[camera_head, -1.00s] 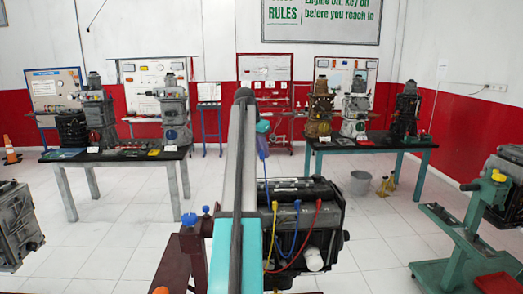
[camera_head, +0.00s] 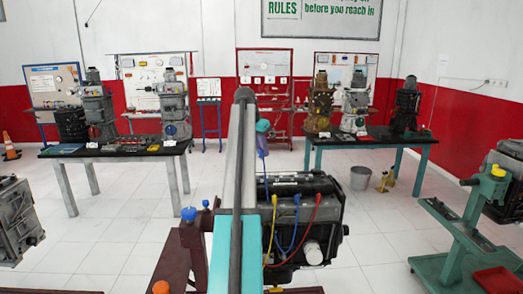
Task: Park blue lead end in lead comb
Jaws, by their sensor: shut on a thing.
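My gripper (camera_head: 262,127) shows only in part, as a small teal piece beside the top of my raised arm, above the engine. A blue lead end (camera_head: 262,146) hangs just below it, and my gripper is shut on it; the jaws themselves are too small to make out. A thin blue lead runs down from it to the dark engine (camera_head: 318,188). On this engine, yellow, blue and red leads (camera_head: 290,232) loop down its near face. I cannot make out the lead comb; my arm hides part of the middle.
A bench with engines stands at the back left (camera_head: 115,153), another at the back right (camera_head: 370,137). A green engine stand (camera_head: 465,230) is at right, a grey engine (camera_head: 15,222) at left. A grey bucket (camera_head: 360,178) stands by the right bench. Open tiled floor lies between.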

